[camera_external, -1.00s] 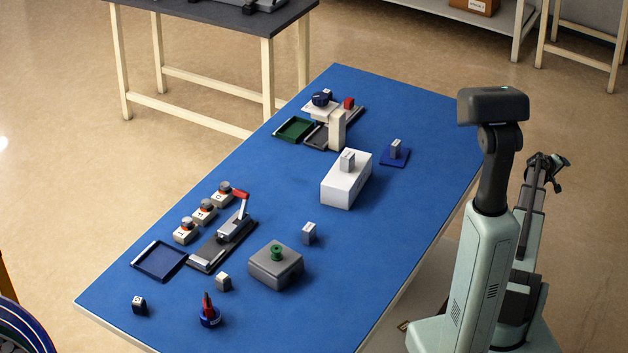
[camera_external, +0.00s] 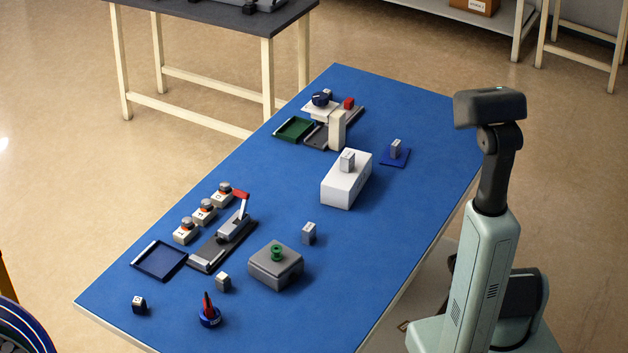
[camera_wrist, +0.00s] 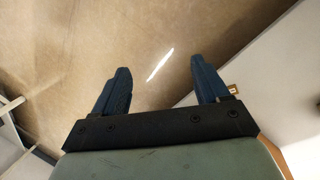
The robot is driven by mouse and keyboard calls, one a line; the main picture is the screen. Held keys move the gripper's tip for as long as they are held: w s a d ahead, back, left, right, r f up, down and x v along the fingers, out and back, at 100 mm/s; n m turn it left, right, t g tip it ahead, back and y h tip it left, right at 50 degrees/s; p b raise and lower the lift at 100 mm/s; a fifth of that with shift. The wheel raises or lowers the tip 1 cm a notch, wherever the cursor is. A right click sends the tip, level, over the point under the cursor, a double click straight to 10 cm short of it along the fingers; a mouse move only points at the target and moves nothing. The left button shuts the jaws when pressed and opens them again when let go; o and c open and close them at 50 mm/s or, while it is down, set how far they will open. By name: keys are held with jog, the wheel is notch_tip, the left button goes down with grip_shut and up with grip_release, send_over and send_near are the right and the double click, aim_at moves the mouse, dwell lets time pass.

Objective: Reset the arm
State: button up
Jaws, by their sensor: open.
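My gripper (camera_wrist: 163,85) shows in the wrist view with its two dark blue fingers spread apart and nothing between them. Beyond the fingers are the tan floor and a pale surface at the right. In the external view my arm stands at the right, off the table's right edge, and my gripper is hidden behind it. The blue table (camera_external: 300,190) lies to the left of my arm and holds all the parts. My arm touches nothing on it.
On the table are a white box (camera_external: 343,188), a grey box with a green knob (camera_external: 275,268), a lever fixture (camera_external: 222,244), a green tray (camera_external: 294,129), a dark blue tray (camera_external: 159,261) and several small grey blocks. The table's right strip is clear.

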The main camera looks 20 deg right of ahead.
jog(key=s+a+g+y, duration=0.1)
jog(key=s+a+g, duration=0.1)
jog(key=s+a, duration=0.5)
jog(key=s+a+g+y, duration=0.1)
jog(key=s+a+g, duration=0.2)
jog(key=s+a, duration=0.5)
jog(key=s, duration=0.9)
jog(key=shift+a+y, duration=0.25)
jog(key=shift+y, duration=0.05)
